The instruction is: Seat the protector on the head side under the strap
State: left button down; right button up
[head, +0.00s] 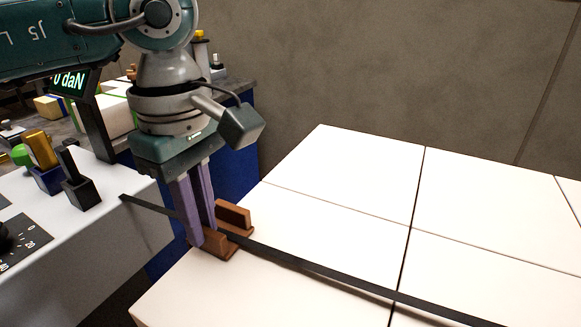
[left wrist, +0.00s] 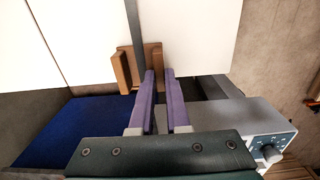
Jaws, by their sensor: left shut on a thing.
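The brown protector (head: 222,252) sits at the left edge of the white ream load (head: 345,220), and it also shows in the left wrist view (left wrist: 126,72). It has two raised ribs. The black strap (head: 310,266) runs across the load's top and passes between the ribs; in the left wrist view the strap (left wrist: 136,28) also enters this channel. My left gripper (head: 198,228) points down with its purple fingers shut on the protector's near rib. The fingers hide part of the protector and strap. Whether the protector's underside touches the load cannot be told. My right gripper is not in view.
The strap continues left to a grey machine (head: 90,235) with a black dial and small coloured holders. A display (head: 70,82) and a blue panel (head: 235,165) stand behind the gripper. The load's top is otherwise clear.

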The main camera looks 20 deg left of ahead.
pick_arm(q)
jog(key=c, duration=0.8)
grip_release()
notch_tip(320, 180, up, 10)
